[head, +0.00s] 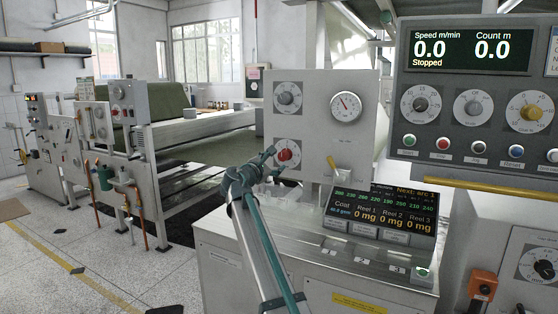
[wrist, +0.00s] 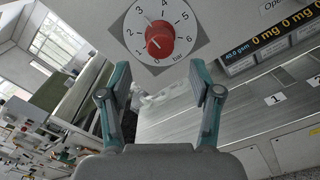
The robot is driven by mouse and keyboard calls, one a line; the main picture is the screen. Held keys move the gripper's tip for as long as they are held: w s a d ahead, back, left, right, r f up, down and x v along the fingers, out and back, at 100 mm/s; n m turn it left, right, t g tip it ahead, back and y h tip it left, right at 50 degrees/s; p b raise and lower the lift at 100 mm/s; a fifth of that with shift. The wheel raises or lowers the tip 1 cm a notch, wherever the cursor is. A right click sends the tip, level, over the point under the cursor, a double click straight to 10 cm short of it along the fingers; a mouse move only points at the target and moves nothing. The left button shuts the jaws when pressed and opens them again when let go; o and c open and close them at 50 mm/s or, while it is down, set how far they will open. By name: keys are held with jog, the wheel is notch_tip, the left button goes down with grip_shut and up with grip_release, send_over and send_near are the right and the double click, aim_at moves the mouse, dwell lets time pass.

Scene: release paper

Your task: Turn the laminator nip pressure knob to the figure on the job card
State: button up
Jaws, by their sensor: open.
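A red knob (head: 284,155) sits at the lower left of a pale upright panel. In the wrist view the red knob (wrist: 160,40) is at the centre of a tilted white dial (wrist: 135,42) marked 0 to 6 and "bar". A thin white mark shows at the knob's upper left, near 2; the exact setting is unclear. My gripper (head: 268,158) is beside the dial in the head view. In the wrist view my gripper (wrist: 160,92) is open and empty, its fingers apart, with the knob ahead, beyond the tips. I cannot make out a job card.
A grey knob (head: 288,97) and a round gauge (head: 346,107) are on the same panel. A display (head: 381,211) stands on the metal bench below, right of my arm. A control box (head: 472,90) with dials and buttons is at the right, reading "Stopped".

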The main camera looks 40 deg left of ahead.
jog(key=v, duration=0.4)
dwell(0.4)
